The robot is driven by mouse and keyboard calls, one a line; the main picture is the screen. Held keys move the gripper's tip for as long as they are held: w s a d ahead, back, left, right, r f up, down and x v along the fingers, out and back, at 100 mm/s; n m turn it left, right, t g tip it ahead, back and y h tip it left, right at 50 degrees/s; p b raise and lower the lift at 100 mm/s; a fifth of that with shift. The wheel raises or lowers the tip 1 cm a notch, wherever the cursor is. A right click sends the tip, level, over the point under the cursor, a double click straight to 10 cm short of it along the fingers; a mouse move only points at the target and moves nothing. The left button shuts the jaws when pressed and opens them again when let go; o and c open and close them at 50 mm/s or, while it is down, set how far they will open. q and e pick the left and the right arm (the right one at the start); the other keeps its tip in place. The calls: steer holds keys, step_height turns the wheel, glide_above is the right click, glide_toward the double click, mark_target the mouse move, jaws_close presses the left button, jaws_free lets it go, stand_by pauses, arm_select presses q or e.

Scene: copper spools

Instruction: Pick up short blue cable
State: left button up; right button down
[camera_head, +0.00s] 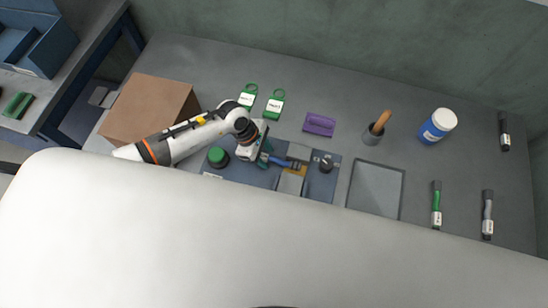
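A small blue piece (284,163), which looks like the short blue cable, lies over the middle of a dark blue mat or fixture (228,171). My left gripper (265,160) is over the same fixture, just left of the blue piece. Its fingertips are small and partly hidden, so I cannot tell whether they touch the blue piece or how far apart they are. My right gripper is not in view.
A grey tray (375,190) is right of the fixture. A large pale surface hides the table's front.

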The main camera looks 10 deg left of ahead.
arm_select(q)
steer(key=c, duration=0.9)
jaws_close()
steer(key=shift+r, duration=0.1)
